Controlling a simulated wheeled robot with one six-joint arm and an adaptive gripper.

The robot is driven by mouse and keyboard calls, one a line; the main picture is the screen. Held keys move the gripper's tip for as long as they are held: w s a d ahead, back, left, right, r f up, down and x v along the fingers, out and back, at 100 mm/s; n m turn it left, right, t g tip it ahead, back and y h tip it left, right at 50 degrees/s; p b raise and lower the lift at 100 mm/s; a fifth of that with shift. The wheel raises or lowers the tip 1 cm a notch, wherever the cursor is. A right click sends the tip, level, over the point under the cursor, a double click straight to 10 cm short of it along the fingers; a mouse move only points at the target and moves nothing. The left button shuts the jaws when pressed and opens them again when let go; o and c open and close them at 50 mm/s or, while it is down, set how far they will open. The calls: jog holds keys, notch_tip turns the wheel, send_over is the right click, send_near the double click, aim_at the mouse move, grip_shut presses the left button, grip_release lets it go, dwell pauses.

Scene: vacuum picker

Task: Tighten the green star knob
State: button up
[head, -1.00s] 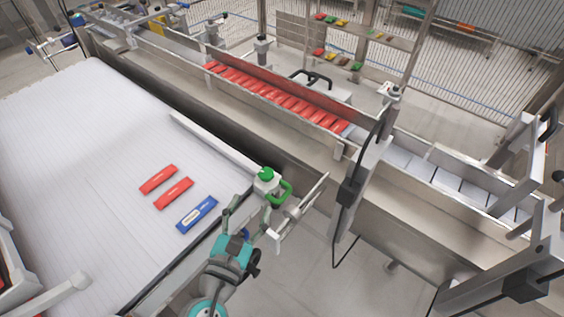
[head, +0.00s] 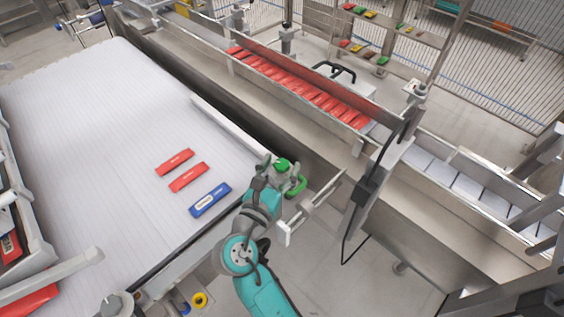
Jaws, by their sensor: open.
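The green star knob (head: 282,165) sits on top of a small light block at the near right corner of the white belt, by the end of the side guide. A green handle (head: 297,186) is just right of it. My gripper (head: 278,162) is at the knob, with its open fingers close around or beside it. Whether they touch the knob cannot be told. My gripper and wrist hide the block's left side.
Two red packs (head: 188,177) and a blue pack (head: 210,200) lie on the white belt (head: 100,130). A white guide rail (head: 224,123) runs back from the knob. A metal bracket (head: 312,208) juts out at right. A row of red packs (head: 300,88) fills the far conveyor.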

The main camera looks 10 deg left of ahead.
jog(key=shift+w+d, duration=0.15)
jog(key=shift+w, duration=0.45)
jog(key=c, duration=1.2)
jog(key=shift+m+g+h, duration=0.8)
jog(key=shift+m+h, duration=0.4)
jog(key=shift+h, duration=0.5)
jog(key=shift+m+g+h, duration=0.9)
jog(key=shift+m+h, duration=0.2)
jog(key=shift+h, duration=0.4)
jog(key=o, duration=1.2)
jog(key=shift+s, duration=0.1)
